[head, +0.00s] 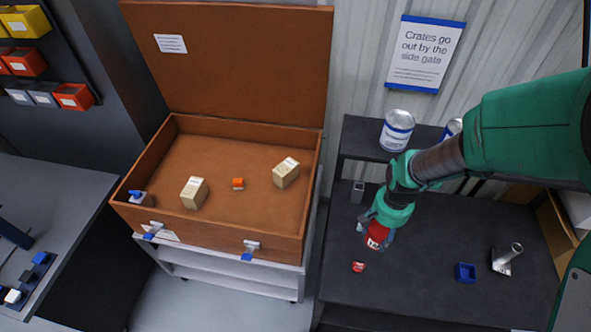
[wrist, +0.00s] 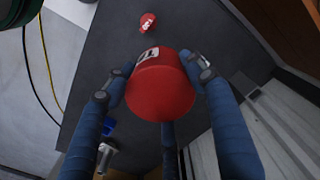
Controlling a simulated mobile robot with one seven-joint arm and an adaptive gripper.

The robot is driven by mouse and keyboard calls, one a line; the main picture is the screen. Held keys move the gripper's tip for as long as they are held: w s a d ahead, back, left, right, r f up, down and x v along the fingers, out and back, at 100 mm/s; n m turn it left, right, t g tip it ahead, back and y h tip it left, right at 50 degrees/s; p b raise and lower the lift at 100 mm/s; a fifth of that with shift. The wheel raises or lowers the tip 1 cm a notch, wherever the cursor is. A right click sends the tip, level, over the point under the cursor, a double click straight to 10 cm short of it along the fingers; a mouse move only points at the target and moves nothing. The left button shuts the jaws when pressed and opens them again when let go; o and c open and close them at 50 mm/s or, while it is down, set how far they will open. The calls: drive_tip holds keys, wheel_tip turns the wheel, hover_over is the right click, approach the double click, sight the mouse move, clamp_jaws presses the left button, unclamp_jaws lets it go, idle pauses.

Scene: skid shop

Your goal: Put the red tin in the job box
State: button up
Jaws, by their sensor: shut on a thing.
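The red tin (head: 377,236) is in my gripper (head: 374,232), over the dark table at the right in the head view. In the wrist view the tin (wrist: 163,92) sits between the blue fingers of my gripper (wrist: 162,80), which touch its sides. Part of its label shows. Whether its base clears the table is hard to tell. The job box (head: 205,232) is the open brown chest on a trolley, left of my gripper, with its lid raised. Inside are two pale cartons (head: 194,193) (head: 286,172), a small orange block (head: 238,184) and a blue-topped bottle (head: 139,197).
A small red item (head: 358,267) lies on the dark table (head: 415,285), near the tin. A blue cup (head: 465,272) and a metal tube on a stand (head: 508,259) are to the right. A white can (head: 397,130) stands on the shelf behind. A narrow gap separates table and trolley.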

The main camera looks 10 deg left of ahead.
drive_tip(key=w+a+r+p, duration=0.2)
drive_tip(key=w+a+r, duration=0.1)
drive_tip(key=a, duration=0.4)
drive_tip(key=w+a+r+p, duration=0.3)
drive_tip(key=w+a+r, duration=0.1)
drive_tip(key=a, duration=0.4)
drive_tip(key=w+a+r+p, duration=0.2)
drive_tip(key=w+a+r, duration=0.1)
drive_tip(key=a, duration=0.4)
drive_tip(key=n+b, duration=1)
drive_tip(key=b, duration=0.5)
hover_over(277, 217)
wheel_tip(277, 217, down, 20)
drive_tip(key=shift+s+f, duration=0.15)
drive_tip(key=shift+f+b, duration=0.6)
drive_tip(key=shift+f, duration=2.5)
drive_tip(key=shift+f, duration=1.9)
drive_tip(key=shift+b, duration=0.3)
